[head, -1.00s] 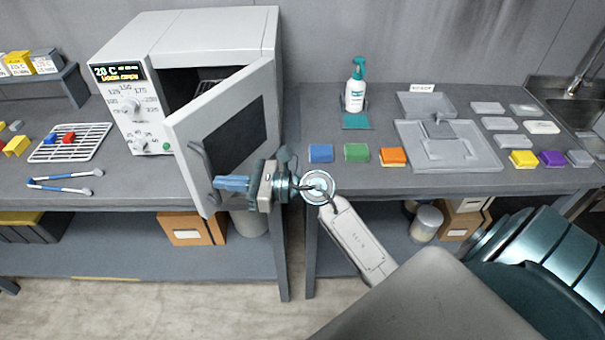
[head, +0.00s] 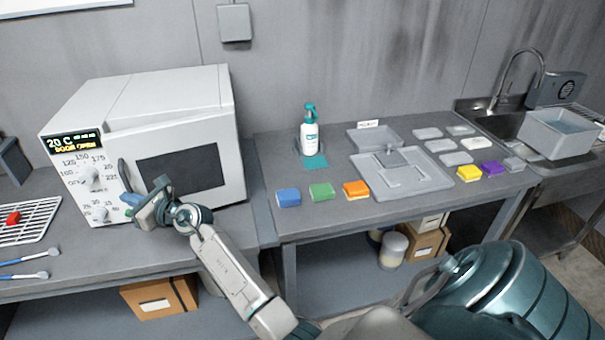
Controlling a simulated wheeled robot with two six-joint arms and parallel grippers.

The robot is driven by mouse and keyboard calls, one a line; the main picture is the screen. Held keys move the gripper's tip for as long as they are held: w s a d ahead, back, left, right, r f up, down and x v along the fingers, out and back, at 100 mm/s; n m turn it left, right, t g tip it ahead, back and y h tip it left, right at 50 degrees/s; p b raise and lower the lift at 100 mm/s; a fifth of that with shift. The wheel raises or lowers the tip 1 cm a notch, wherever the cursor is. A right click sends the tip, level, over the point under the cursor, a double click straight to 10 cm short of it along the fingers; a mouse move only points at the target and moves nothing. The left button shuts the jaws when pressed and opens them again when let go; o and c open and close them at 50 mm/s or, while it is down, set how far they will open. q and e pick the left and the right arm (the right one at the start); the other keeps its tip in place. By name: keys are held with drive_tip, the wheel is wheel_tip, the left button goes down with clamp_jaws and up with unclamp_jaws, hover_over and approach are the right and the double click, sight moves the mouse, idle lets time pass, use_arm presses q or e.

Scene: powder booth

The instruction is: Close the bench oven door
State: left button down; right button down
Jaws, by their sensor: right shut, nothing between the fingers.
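The white bench oven (head: 150,92) stands on the left bench. Its door (head: 222,160), with a dark window (head: 180,168), is swung almost flush with the front. A slim gap seems to show along its top, and the display (head: 74,143) reads "20 C" and "DOOR OPEN". The dark door handle (head: 124,176) is at the door's left edge. My right gripper (head: 131,199) is shut and empty, at the lower left of the door by the handle. I cannot tell whether it touches the door. My left gripper is out of view.
The right bench holds a spray bottle (head: 309,135), coloured blocks and a grey tray (head: 415,180). A sink (head: 505,123) is far right.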

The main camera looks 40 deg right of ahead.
sight(123, 187)
drive_tip(key=w, duration=0.1)
drive_tip(key=w+d, duration=0.1)
drive_tip(key=w, duration=0.1)
drive_tip(key=shift+w, duration=0.1)
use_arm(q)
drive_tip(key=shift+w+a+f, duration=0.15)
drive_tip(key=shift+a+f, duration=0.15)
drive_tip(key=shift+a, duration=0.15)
use_arm(e)
drive_tip(key=shift+w+d, duration=0.15)
drive_tip(key=shift+w, duration=0.3)
drive_tip(key=shift+s, duration=0.1)
